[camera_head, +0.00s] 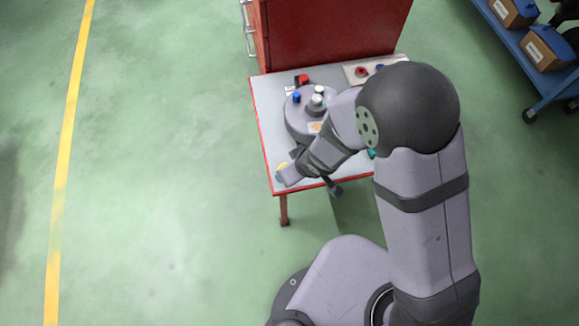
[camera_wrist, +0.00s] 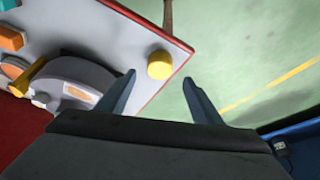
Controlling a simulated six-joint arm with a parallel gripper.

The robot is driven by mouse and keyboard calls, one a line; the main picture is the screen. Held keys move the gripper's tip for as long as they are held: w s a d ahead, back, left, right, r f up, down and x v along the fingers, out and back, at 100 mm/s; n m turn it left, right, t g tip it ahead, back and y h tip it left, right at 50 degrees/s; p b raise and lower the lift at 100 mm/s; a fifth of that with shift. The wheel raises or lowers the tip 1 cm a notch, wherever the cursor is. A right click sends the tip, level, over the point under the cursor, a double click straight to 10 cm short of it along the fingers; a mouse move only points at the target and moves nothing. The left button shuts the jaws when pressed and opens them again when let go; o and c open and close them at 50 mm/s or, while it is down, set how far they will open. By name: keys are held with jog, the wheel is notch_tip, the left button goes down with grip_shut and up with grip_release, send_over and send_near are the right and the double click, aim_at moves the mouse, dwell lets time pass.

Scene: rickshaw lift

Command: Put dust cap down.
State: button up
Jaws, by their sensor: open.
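A yellow round cap (camera_wrist: 160,65), which I take to be the dust cap, sits on the grey tabletop (camera_wrist: 110,30) close to its red edge. In the wrist view my gripper (camera_wrist: 163,95) is open, with one finger to each side of the cap's line. The cap shows just beyond the fingertips; I cannot tell the exact gap. In the head view a bit of yellow (camera_head: 282,165) shows beside my gripper (camera_head: 279,177) at the table's front left corner.
A round grey fixture (camera_head: 297,122) with red, blue and white parts stands on the table, partly behind my arm. A pale plate (camera_head: 352,76) lies at the back right. A red cabinet (camera_head: 325,28) adjoins the back edge. Floor to the left is clear.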

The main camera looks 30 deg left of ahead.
jog(key=shift+p+v, duration=0.8)
jog(key=shift+v, duration=1.55)
jog(key=shift+w, duration=0.1)
jog(key=w+d+r+m+h, duration=0.1)
jog(key=w+d+r+m, duration=0.15)
jog(key=d, duration=0.25)
jog(key=w+d+r+m+t+h, duration=0.1)
jog(key=w+d, duration=0.2)
jog(key=d, duration=0.2)
jog(key=w+d+r+m+h, duration=0.1)
jog(key=w+d+r+m, duration=0.15)
jog(key=d, duration=0.25)
jog(key=s+d+r+m+g, duration=0.1)
jog(key=s+d+r+m, duration=0.2)
jog(key=d, duration=0.6)
jog(key=s+d+r+m+g+h, duration=0.1)
jog(key=s+d+r+m, duration=0.2)
jog(key=d, duration=0.6)
jog(key=shift+s+r+m+g, duration=0.4)
jog(key=shift+s+m, duration=0.2)
jog(key=shift+m, duration=0.1)
jog(key=shift+d+r, duration=0.1)
